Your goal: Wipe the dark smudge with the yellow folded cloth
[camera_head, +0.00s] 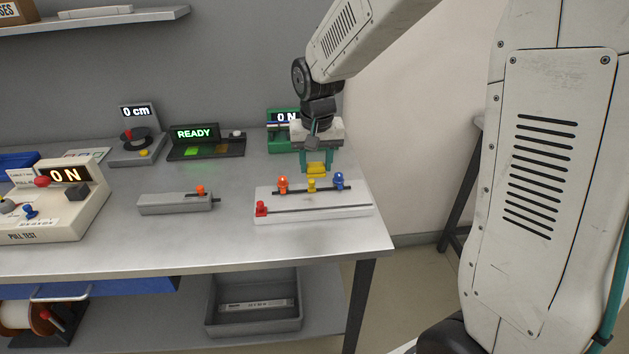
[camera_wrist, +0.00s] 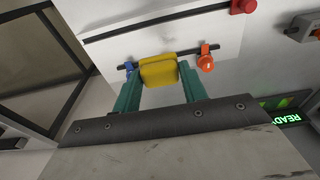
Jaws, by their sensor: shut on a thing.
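My gripper (camera_head: 316,161) has teal fingers and is shut on the yellow folded cloth (camera_head: 316,170). The cloth is held near the back edge of a white board with sliders; I cannot tell whether it touches anything. In the wrist view the cloth (camera_wrist: 159,70) sits between the fingertips and covers the middle of the board's dark rail. I cannot make out the dark smudge in either view; the cloth or gripper may hide it.
A grey slider block (camera_head: 175,203) stands left. A READY box (camera_head: 205,142) is behind. Bare table lies between them.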

